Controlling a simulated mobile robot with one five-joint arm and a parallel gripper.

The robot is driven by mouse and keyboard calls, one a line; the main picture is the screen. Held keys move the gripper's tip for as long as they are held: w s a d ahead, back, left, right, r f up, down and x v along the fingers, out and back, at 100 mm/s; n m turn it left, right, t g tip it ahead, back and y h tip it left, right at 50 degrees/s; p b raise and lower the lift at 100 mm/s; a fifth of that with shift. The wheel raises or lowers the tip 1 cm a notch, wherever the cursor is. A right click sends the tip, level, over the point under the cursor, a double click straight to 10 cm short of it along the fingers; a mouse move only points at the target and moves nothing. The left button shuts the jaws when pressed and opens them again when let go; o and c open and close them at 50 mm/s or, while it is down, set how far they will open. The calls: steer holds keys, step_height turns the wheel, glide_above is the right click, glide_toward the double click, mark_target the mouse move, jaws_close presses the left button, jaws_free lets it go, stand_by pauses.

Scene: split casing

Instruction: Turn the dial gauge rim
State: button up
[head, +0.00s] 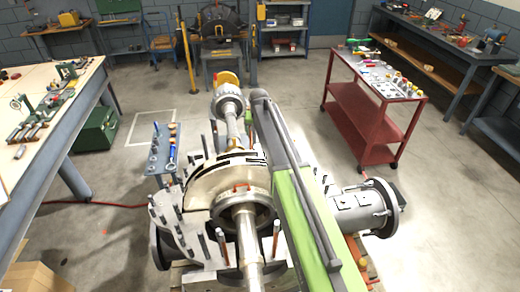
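A small round dial-like thing (15,104) stands on the left workbench, near its left edge. It may be the dial gauge, but it is too small to make out its face or rim. My green and grey arm crosses the middle of the view, in front of the split casing (215,185). I cannot make out my gripper or its fingers, so its place relative to the gauge does not show.
The casing, with its shaft (248,240) and upright studs, fills the lower middle. The left workbench (75,125) bears small tools and parts. A red cart (368,115) stands at right. A small blue-grey stand (160,145) is left of the casing. Floor is clear between cart and casing.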

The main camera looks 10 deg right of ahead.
steer(key=b+x, duration=1.1)
steer(key=x, duration=0.3)
steer(key=shift+s, duration=0.15)
steer(key=shift+r, duration=0.1)
